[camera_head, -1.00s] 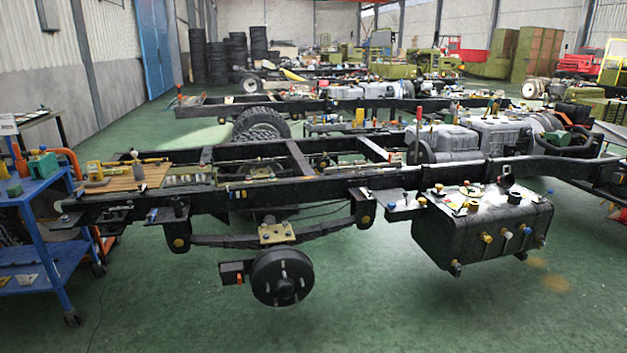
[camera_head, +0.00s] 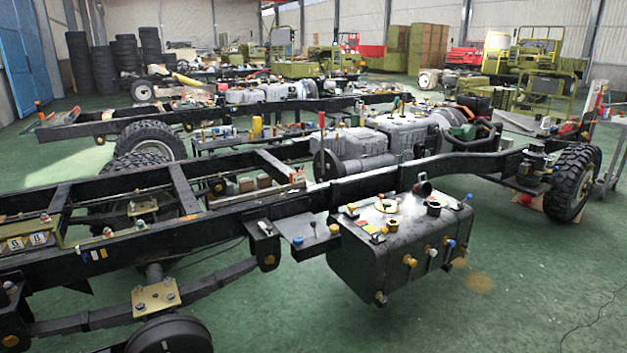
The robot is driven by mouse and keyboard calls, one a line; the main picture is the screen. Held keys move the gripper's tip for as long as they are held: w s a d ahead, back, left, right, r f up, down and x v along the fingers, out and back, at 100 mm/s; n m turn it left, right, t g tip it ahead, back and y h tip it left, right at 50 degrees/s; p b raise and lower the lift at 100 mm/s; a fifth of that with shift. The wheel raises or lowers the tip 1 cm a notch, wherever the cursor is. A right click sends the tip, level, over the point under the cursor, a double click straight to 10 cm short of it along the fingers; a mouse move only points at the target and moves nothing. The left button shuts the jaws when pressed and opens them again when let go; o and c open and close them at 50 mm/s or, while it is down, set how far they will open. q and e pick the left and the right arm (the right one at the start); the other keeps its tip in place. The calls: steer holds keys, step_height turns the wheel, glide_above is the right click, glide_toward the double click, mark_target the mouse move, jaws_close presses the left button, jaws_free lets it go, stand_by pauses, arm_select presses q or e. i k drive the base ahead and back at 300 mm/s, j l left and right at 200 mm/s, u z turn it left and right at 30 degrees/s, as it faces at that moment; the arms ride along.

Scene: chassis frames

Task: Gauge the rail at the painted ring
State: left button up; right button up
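A long black chassis rail (camera_head: 359,185) runs across the head view, from the lower left to the wheel at the right. I cannot make out a painted ring on it at this size. A black tank (camera_head: 384,250) with yellow and blue fittings hangs on the near side of the rail. A dark round piece (camera_head: 423,187) stands at the rail above the tank; I cannot tell what it is. Neither of my grippers is in view.
A brake drum (camera_head: 172,335) and a leaf spring (camera_head: 200,287) sit low at the left. A tyred wheel (camera_head: 572,183) stands at the right end. Other chassis frames fill the space behind. The green floor (camera_head: 500,310) at front right is clear.

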mark_target(298, 176)
steer(key=i+u, duration=0.15)
steer(key=i, duration=0.3)
steer(key=i+l+u, duration=0.15)
steer(key=i, duration=0.25)
steer(key=i+l+u, duration=0.15)
steer(key=i, duration=0.3)
steer(key=i+l+u, duration=0.25)
steer(key=i+u, duration=0.15)
steer(key=i+l+u, duration=0.35)
